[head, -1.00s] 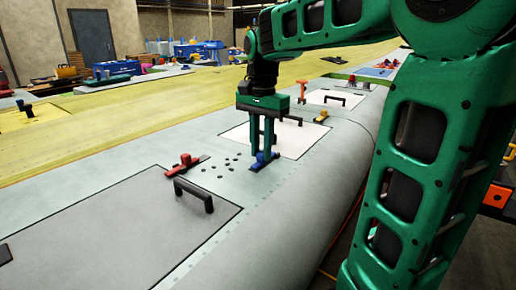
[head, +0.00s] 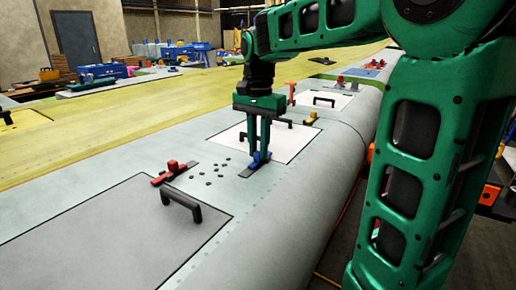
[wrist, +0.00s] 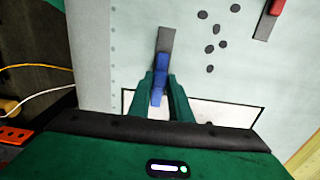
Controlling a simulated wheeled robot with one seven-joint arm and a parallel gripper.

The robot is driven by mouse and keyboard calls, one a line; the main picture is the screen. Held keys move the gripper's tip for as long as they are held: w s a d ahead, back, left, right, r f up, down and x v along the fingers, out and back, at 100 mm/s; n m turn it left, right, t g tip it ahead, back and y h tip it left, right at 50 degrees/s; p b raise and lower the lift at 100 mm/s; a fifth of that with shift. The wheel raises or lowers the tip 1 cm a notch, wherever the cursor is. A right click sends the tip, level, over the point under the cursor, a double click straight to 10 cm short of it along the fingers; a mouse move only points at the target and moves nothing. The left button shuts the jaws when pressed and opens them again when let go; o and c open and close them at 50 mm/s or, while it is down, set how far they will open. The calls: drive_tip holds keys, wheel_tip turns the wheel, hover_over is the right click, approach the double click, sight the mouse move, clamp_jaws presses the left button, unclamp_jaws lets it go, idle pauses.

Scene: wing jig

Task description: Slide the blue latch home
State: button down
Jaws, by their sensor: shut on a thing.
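The blue latch (head: 258,157) sits on a dark grey slide plate (head: 247,170) beside the white panel (head: 280,139) on the grey wing skin. My gripper (head: 258,150) points down and is shut on the blue latch. In the wrist view the blue latch (wrist: 160,78) is between the two green fingers of my gripper (wrist: 161,84). Bare slide plate (wrist: 165,39) shows on the side away from the white panel (wrist: 215,112). The latch's near end reaches over the panel's edge line. The fingers partly hide the latch in the head view.
A red latch (head: 172,166) stands by the grey panel (head: 95,225) with its black handle (head: 181,203). Several dark spots (head: 207,174) lie between the latches. Another black handle (head: 324,100) and an orange-yellow latch (head: 311,118) are farther back.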

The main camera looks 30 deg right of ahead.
drive_tip(key=c, duration=1.6)
unclamp_jaws()
drive_tip(key=shift+w+d, duration=0.25)
drive_tip(key=shift+w, duration=0.05)
drive_tip(key=shift+s, duration=0.1)
drive_tip(key=shift+a, duration=0.1)
wheel_tip(320, 180, up, 11)
drive_tip(key=shift+f, duration=0.1)
